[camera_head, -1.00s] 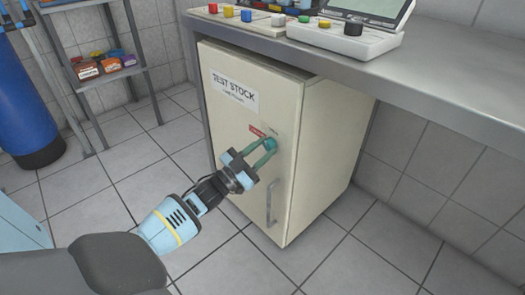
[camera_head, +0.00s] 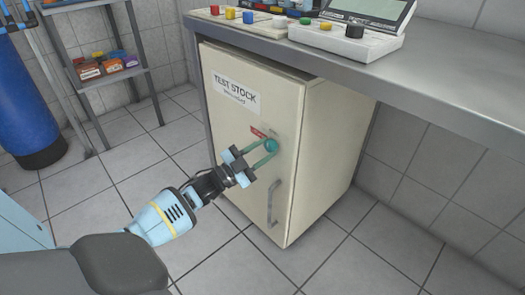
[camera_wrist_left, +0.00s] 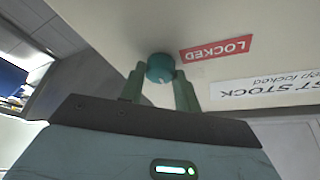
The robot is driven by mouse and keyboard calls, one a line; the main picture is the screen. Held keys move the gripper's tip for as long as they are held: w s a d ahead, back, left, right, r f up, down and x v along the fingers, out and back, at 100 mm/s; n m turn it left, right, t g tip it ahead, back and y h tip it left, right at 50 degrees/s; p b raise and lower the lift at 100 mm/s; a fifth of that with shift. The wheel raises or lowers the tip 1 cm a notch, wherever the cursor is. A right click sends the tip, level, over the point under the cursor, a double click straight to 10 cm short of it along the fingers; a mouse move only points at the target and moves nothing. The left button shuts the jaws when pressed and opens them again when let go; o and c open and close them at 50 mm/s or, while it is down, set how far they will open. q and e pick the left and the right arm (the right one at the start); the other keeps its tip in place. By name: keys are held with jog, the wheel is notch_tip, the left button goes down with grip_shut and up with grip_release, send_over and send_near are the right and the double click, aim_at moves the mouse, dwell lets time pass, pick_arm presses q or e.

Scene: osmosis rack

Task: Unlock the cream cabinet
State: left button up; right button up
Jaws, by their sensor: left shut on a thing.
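The cream cabinet (camera_head: 235,130) stands under the bench with its door closed. Its front bears a "TEST STOCK" label, a red tag and a vertical grey handle (camera_head: 272,202). A round teal knob (camera_head: 271,146) sits on the door above the handle. My left gripper (camera_head: 266,154) has its green fingers shut on the knob, one on each side. In the left wrist view the knob (camera_wrist_left: 160,67) shows between the fingertips, and the red tag (camera_wrist_left: 215,49) beside it reads "LOCKED", upside down. My right gripper is not in view.
A grey bench (camera_head: 440,88) overhangs the cabinet, with a control panel and a display unit (camera_head: 345,42) on it. A shelf with small boxes (camera_head: 105,68) and a blue tank (camera_head: 28,110) stand at the left. The tiled floor before the cabinet is clear.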

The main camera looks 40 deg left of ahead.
pick_arm(q)
jog(key=o, duration=1)
jog(key=shift+s+a+f, duration=0.2)
jog(key=shift+s, duration=0.3)
jog(key=p+v, duration=0.1)
jog(key=v, duration=0.5)
jog(key=shift+s+a+f, duration=0.1)
jog(key=shift+s, duration=0.25)
